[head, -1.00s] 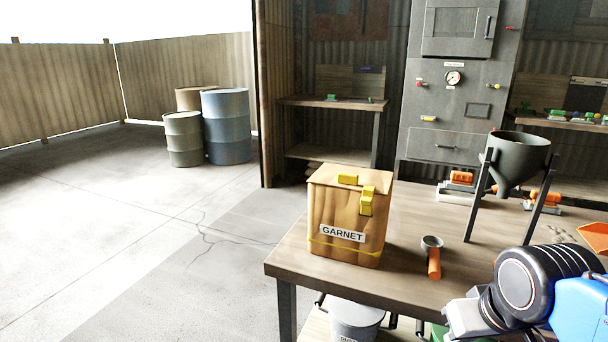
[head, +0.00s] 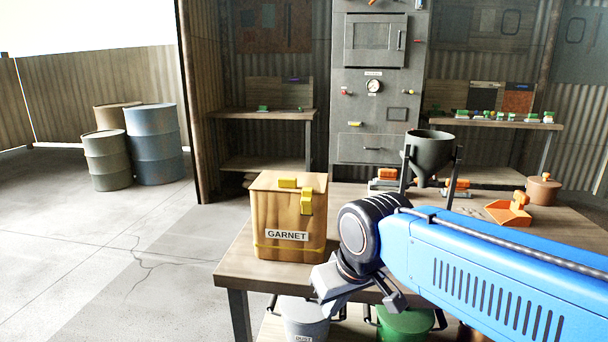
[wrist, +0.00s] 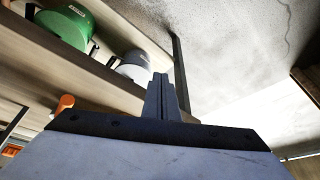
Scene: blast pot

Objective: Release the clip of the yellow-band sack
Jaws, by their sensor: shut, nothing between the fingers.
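The tan, box-shaped GARNET sack (head: 262,215) stands upright on the near left part of the table in the head view. A yellow band (head: 288,251) runs round its lower part. One yellow clip piece (head: 287,183) lies on its top, and another (head: 307,202) hangs over the upper right front edge. My gripper shows in the wrist view with its fingers (wrist: 160,98) shut together and empty. In the head view my wrist is low, right of the sack, by the table's front edge. The sack is not seen in the wrist view.
The wooden table (head: 238,268) carries a dark hopper (head: 432,153) on legs, an orange scoop (head: 508,210) and a brown pot (head: 543,190). A grey bucket (head: 304,318) and a green bucket (head: 405,322) stand below. Open floor lies left, with drums (head: 155,145) behind.

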